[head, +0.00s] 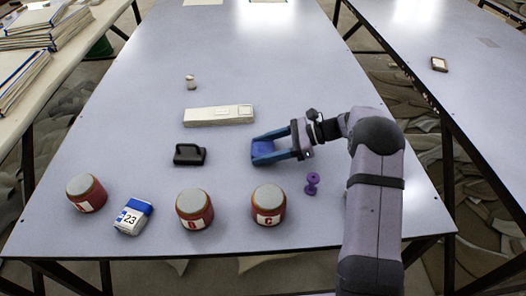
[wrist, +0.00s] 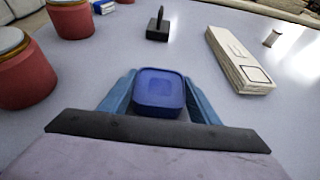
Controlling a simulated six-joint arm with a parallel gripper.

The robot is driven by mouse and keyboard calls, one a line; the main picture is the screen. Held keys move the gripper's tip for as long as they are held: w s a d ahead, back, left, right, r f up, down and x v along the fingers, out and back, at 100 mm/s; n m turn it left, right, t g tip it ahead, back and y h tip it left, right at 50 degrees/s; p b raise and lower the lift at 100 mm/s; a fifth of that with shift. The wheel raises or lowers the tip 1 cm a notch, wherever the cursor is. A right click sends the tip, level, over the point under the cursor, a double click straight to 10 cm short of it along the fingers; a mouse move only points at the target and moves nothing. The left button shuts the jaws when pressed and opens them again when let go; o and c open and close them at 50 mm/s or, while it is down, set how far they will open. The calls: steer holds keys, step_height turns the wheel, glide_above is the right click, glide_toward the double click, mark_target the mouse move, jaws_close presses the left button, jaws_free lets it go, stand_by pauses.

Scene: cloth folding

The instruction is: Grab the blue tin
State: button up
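The blue tin (wrist: 159,90) is a small dark blue box with rounded corners, in the middle of the wrist view. It sits between the two light blue fingers of my gripper (wrist: 160,94), one finger on each side and very close to it. I cannot tell whether the fingers press on it. In the head view my gripper (head: 268,147) reaches left from the arm, low over the table, with the blue tin (head: 262,148) between its fingers. The fingers partly hide the tin's sides.
A black block with a handle (head: 189,154) and a long pale box (head: 218,115) lie nearby. A purple spool-like piece (head: 312,183) is close to my arm. Red jars (head: 268,204) and a blue-white box (head: 133,216) line the front edge. The table's far part is mostly clear.

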mark_target(263, 149)
steer(key=c, duration=0.7)
steer(key=shift+r, duration=0.15)
step_height(263, 149, up, 10)
steer(key=shift+f+p, duration=0.1)
steer(key=shift+p, duration=0.3)
